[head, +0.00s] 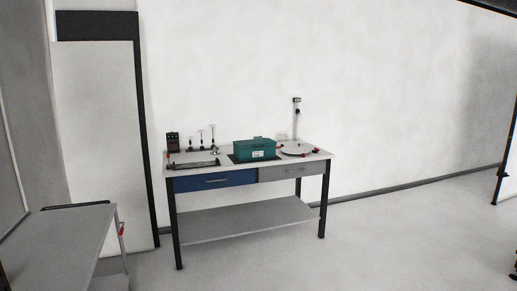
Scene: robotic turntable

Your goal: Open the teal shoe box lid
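The teal shoe box (255,152) stands on the workbench (225,168), near its middle, on a dark mat. A pale label shows on its front. Its lid (254,141) looks closed, with a small raised part on top; at this distance I cannot make out a gap. My gripper is not in this view.
A round turntable (297,149) with red parts is right of the box, by a small post (297,118). Small tools (201,138) and a black device (173,142) are at left. A grey cart (75,232) stands at lower left. The floor (400,235) at right is clear.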

